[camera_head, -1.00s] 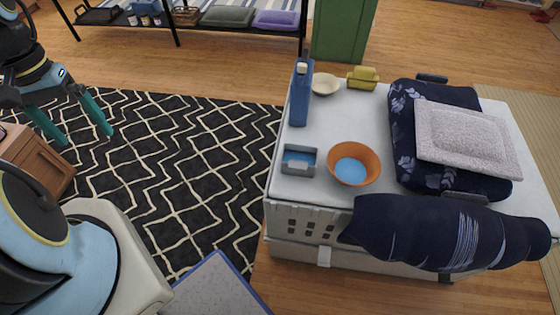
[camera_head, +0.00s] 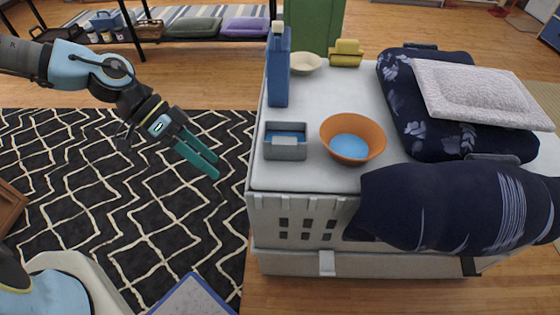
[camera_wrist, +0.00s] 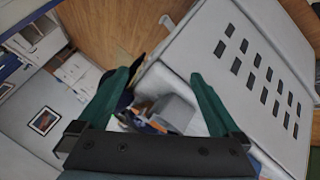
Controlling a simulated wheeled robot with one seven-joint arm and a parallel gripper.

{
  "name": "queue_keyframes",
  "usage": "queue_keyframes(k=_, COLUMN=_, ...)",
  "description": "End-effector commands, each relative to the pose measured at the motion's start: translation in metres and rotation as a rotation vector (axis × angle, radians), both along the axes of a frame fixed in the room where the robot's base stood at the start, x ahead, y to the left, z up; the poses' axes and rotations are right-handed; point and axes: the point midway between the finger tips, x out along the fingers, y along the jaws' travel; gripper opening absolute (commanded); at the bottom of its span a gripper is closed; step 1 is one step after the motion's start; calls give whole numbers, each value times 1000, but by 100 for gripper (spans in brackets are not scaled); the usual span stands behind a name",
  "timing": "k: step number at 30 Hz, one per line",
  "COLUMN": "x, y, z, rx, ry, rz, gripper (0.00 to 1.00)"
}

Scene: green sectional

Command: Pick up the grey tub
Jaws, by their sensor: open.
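The grey tub (camera_head: 286,152) is a small, open rectangular container with blue inside. It sits upright near the front left corner of the pale bench top (camera_head: 305,177), just left of an orange bowl (camera_head: 338,153). My gripper (camera_head: 214,167) is open and empty, left of the bench and apart from the tub, with its teal fingers pointing right and down. In the wrist view, a grey shape that looks like the tub (camera_wrist: 173,110) shows beyond and between the open fingers (camera_wrist: 160,76); it is small and partly unclear there.
A tall blue bottle (camera_head: 278,70) stands behind the tub. A cream bowl (camera_head: 306,64) and a yellow item (camera_head: 346,54) are further back. Dark cushions (camera_head: 450,205) fill the bench's right side. A patterned black rug (camera_head: 90,190) covers the floor at left.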

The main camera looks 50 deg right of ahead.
Motion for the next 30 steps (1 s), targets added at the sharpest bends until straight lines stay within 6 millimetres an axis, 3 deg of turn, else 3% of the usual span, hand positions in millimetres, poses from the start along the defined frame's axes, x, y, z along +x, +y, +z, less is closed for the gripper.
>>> queue_keyframes(k=1, x=-7, y=-18, z=-17, rx=-99, ry=28, rz=-39, gripper=100)
queue_keyframes(k=2, x=-10, y=-28, z=-17, rx=-160, ry=36, rz=-64, gripper=100)
queue_keyframes(k=6, x=-12, y=-67, z=-9, rx=-432, ry=55, rz=-141, gripper=100)
queue_keyframes(k=9, x=-7, y=-85, z=1, rx=-585, ry=51, rz=-163, gripper=100)
queue_keyframes(k=17, x=1, y=-104, z=17, rx=-755, ry=29, rz=-175, gripper=100)
queue_keyframes(k=24, x=-26, y=-124, z=5, rx=-756, ry=28, rz=-178, gripper=100)
queue_keyframes(k=30, x=-38, y=-133, z=-1, rx=-755, ry=28, rz=-175, gripper=100)
